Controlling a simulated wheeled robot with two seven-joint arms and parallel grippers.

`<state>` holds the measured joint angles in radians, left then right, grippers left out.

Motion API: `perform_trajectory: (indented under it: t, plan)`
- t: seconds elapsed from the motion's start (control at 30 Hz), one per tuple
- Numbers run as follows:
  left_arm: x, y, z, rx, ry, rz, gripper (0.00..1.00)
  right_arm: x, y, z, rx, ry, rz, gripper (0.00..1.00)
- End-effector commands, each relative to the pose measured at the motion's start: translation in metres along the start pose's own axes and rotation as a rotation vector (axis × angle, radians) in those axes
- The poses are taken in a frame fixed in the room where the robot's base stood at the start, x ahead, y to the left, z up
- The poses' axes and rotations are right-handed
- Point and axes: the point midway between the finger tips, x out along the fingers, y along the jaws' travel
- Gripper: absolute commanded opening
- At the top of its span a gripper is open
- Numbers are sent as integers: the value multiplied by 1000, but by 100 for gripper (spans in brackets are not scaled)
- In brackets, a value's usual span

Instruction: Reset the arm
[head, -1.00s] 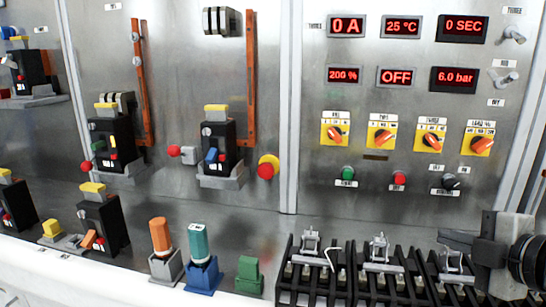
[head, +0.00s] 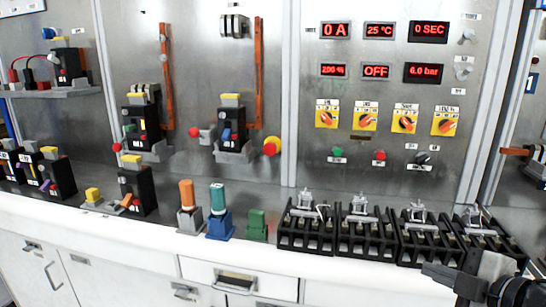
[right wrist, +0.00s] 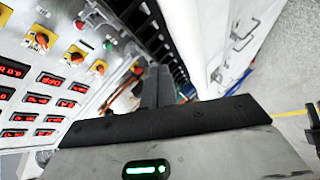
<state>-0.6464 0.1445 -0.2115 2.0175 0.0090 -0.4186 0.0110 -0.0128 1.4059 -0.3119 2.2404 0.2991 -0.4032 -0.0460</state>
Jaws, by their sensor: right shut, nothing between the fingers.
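My right gripper (head: 438,273) is shut and empty at the lower right of the head view, in front of the black terminal blocks (head: 430,249). In the right wrist view its shut fingers (right wrist: 155,90) point toward the bench and panel. The control panel (head: 390,47) has red displays, one reading 0 A and one reading OFF. Several orange knobs on yellow plates (head: 365,119) sit below the displays. Black breakers stand on the panel, one at the left (head: 138,118) and one in the middle (head: 228,122). My left gripper is not in view.
An orange cylinder (head: 186,194) and a teal cylinder (head: 217,199) stand in holders on the bench, beside a green block (head: 257,223). White drawers (head: 240,279) run below the bench edge. Red push buttons (head: 271,146) stick out from the panel.

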Motion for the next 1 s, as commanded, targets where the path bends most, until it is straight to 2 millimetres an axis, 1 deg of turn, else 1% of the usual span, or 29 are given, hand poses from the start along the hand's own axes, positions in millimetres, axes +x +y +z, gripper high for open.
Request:
perform_trajectory:
  t: [0.03,0.17,0.27,0.3,0.37,0.4,0.47,0.5,0.57,0.6,0.7,0.8,0.83,0.9,1.0]
  plan:
    - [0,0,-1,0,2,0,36,5,-14,2,49,5,-6,0]
    - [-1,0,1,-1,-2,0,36,14,-49,5,175,12,-17,0]
    - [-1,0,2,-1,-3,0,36,22,-86,8,308,7,-27,0]
    - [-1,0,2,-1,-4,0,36,24,-106,9,373,-1,-32,0]
    - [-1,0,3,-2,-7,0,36,27,-138,10,484,-19,-39,0]
    - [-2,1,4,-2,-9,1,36,28,-161,10,562,-37,-44,0]
    - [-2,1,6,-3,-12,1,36,27,-195,8,674,-70,-48,0]
    - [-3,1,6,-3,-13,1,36,25,-217,7,746,-95,-51,0]
    - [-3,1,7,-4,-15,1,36,22,-248,3,848,-135,-55,0]
    - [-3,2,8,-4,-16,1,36,19,-266,0,910,-163,-57,0]
    - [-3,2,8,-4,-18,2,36,11,-304,-7,1036,-226,-59,0]
    - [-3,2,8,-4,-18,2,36,5,-327,-14,1115,-271,-60,0]
    - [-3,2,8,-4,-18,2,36,4,-332,-16,1131,-281,-61,0]
    - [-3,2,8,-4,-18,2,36,2,-338,-18,1153,-295,-61,0]
    - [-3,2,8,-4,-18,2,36,2,-340,-18,1158,-298,-61,0]
